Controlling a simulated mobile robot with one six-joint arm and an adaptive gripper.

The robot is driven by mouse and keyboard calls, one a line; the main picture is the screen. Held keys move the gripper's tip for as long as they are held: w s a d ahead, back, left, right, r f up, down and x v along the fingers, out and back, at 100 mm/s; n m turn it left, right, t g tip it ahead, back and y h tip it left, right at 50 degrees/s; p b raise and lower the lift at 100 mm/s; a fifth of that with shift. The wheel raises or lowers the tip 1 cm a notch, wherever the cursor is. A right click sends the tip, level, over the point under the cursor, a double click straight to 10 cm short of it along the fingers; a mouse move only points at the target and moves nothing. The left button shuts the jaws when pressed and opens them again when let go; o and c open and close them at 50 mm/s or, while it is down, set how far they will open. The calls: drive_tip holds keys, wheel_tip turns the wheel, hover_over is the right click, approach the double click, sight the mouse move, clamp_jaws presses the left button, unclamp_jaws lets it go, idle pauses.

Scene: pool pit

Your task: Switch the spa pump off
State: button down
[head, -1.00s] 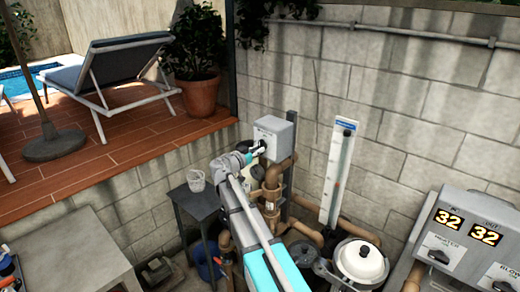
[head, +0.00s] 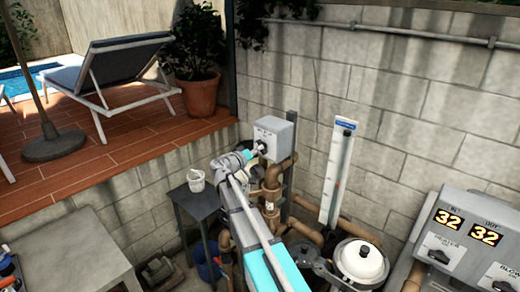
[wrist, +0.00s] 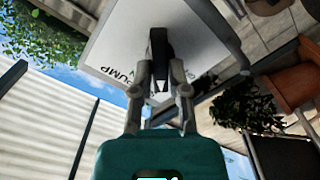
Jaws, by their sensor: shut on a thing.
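The spa pump switch box (head: 280,133) is a grey box on a post against the block wall. Its light front plate (wrist: 118,38) fills the top of the wrist view, with part of the word "PUMP" readable. A black switch knob (wrist: 158,45) stands out from that plate. My gripper (wrist: 159,88) is shut on the knob, one finger on each side. In the head view my gripper (head: 254,153) meets the front of the box. The knob's markings are mostly hidden, so I cannot tell which position it points to.
Brown pipes (head: 272,178) run below the box. A dark side table (head: 196,203) with a small cup (head: 196,181) stands to the left. A white-lidded filter (head: 360,258) and a grey control panel (head: 462,235) showing "32" twice are to the right.

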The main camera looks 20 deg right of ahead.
drive_tip(key=n, duration=1)
idle(0.3)
drive_tip(key=c, duration=0.5)
unclamp_jaws()
drive_tip(key=shift+a, duration=0.1)
drive_tip(key=shift+v, duration=3.45)
